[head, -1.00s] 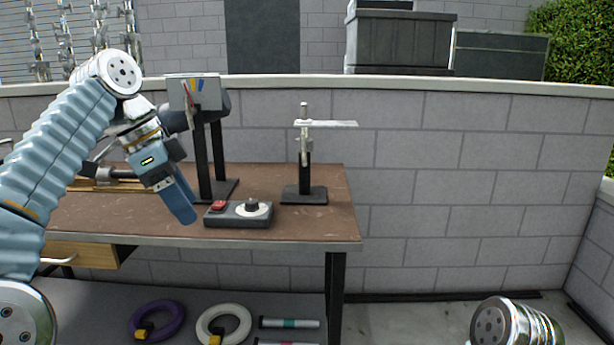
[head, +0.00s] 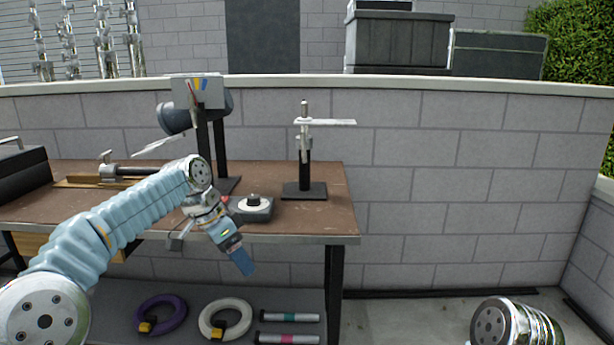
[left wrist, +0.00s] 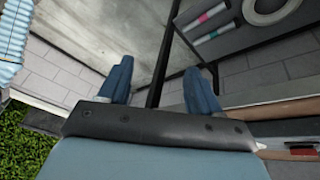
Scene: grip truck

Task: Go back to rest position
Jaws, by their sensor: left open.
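My left gripper (head: 243,262) hangs in front of the workbench's front edge, fingers pointing down and a little right. In the left wrist view its two blue fingers (left wrist: 160,92) are apart with nothing between them. My left arm comes in low from the left and crosses the front of the brown workbench (head: 318,218). Only a metallic part of my right arm shows at the lower right; the right gripper is out of view.
Below lie a purple ring (head: 178,318), a white ring (head: 244,318) and striped rods (head: 290,317). Floor right of the bench is clear.

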